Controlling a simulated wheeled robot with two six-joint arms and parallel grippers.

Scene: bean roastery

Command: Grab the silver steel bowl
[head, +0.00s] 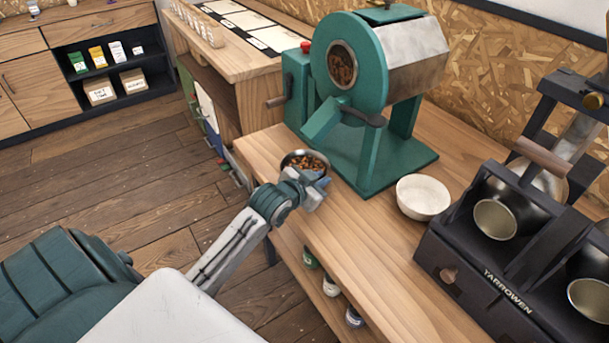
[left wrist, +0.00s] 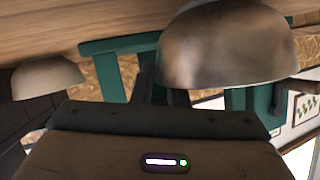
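The silver steel bowl (head: 288,158) holds brown beans and stands at the left edge of the wooden counter, in front of the green roaster. My left gripper (head: 312,187) is at the bowl's near side and covers part of its front. In the left wrist view, which looks upside down, the bowl (left wrist: 222,48) appears large and close, just beyond the gripper body. The fingertips do not show clearly, so I cannot tell whether they touch the rim or how far apart they are. My right gripper is in neither view.
The green roaster (head: 352,85) stands behind the bowl. A pale bowl (head: 423,197) sits to the right, also in the left wrist view (left wrist: 45,78). The counter's front stretch (head: 370,260) is clear.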

